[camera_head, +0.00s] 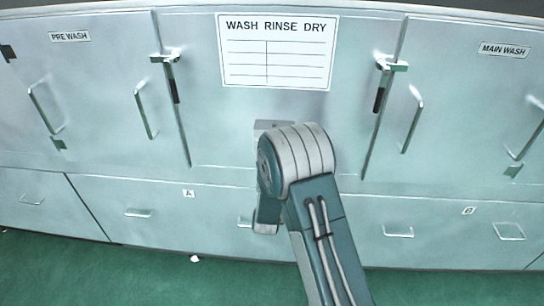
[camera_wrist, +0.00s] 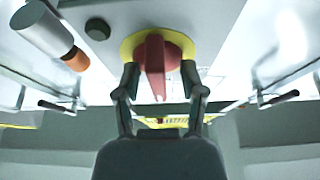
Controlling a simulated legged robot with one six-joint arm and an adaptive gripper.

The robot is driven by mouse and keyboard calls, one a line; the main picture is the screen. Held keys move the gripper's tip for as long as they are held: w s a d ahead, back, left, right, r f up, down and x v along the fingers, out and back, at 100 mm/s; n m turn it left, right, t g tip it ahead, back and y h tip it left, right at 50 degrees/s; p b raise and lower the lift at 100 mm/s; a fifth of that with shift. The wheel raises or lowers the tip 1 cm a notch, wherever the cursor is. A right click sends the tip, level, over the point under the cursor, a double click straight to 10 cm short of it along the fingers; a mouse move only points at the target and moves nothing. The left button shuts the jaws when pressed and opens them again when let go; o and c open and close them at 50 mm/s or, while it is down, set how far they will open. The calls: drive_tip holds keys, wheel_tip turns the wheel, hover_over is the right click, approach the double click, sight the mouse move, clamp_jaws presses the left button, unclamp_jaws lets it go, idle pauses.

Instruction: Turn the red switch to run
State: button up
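The red switch (camera_wrist: 155,66) shows in the wrist view at the top middle, a red handle on a round yellow plate (camera_wrist: 131,44). My gripper (camera_wrist: 159,80) is open, with one finger on each side of the red handle. Gaps show between the fingers and the handle, and I cannot tell whether either finger touches the plate. In the head view the switch and my gripper are hidden behind my arm, which reaches toward the middle of the panel below the white sign.
A black round button (camera_wrist: 98,28) and a white cylinder with an orange end (camera_wrist: 45,28) are beside the switch. In the head view, a WASH RINSE DRY sign (camera_head: 277,75) hangs above, with latches (camera_head: 391,64) and door handles (camera_head: 413,120) at the sides. Green floor is open in front.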

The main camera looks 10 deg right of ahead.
drive_tip(key=shift+r, duration=0.1)
drive_tip(key=v, duration=1.2)
wheel_tip(320, 180, up, 12)
drive_tip(key=n+g+y, duration=0.1)
drive_tip(key=g+y, duration=0.6)
drive_tip(key=s+d+r+n+g, duration=0.1)
drive_tip(key=s+g, duration=0.3)
drive_tip(key=s, duration=0.9)
drive_tip(key=s+d+r+n+g, duration=0.1)
drive_tip(key=s+r+g, duration=0.3)
drive_tip(key=s, duration=0.9)
drive_tip(key=shift+d+n+g, duration=0.4)
drive_tip(key=shift+d, duration=0.35)
